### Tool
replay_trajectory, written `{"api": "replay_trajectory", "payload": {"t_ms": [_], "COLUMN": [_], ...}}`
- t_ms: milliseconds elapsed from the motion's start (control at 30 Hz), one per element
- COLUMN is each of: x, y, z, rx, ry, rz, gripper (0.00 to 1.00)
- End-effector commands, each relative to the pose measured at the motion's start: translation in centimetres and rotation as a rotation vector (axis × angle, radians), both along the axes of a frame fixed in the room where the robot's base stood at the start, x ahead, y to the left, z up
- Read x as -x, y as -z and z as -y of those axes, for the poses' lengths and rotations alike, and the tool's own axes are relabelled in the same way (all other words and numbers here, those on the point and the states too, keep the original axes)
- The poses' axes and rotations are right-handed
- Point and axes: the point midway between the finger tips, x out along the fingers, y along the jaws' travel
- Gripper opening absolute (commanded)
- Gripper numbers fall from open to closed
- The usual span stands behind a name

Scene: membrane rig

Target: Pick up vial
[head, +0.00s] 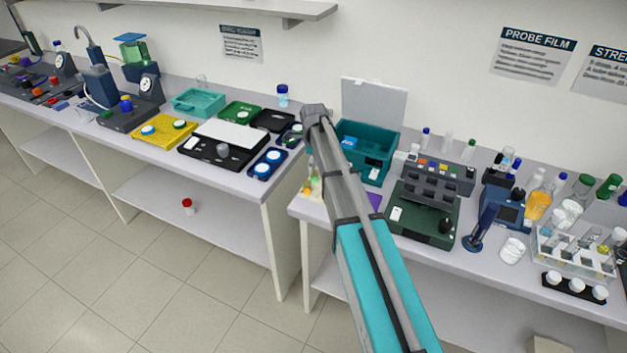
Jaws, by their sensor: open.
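Several small capped containers could be the vial, and I cannot tell which one is meant. A clear vial with a blue cap (282,95) stands upright at the back of the left bench. A small red container with a pale end (188,206) is on the lower shelf of that bench. More small bottles and tubes, including a blue-capped one (425,138), stand at the back of the right bench. My arm reaches up through the middle of the head view, and its far end is near the gap between the benches. My gripper's fingers do not show.
An open teal box (389,139) stands behind my arm on the right bench. A dark rack (437,181), a clear tube rack (570,250) and an orange-filled flask (538,205) crowd that bench. The left bench holds a yellow tray (165,130) and a teal bin (199,101).

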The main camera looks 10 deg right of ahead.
Motion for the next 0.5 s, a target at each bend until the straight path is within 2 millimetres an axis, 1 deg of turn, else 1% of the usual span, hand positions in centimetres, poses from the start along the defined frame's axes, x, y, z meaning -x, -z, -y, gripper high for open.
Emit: {"api": "replay_trajectory", "payload": {"t_ms": [333, 500], "x": [0.0, 0.01], "y": [0.06, 0.74], "z": [-0.02, 0.03], "rx": [0.0, 0.0], "ry": [0.0, 0.0], "rz": [0.0, 0.0], "gripper": [0.82, 0.82]}}
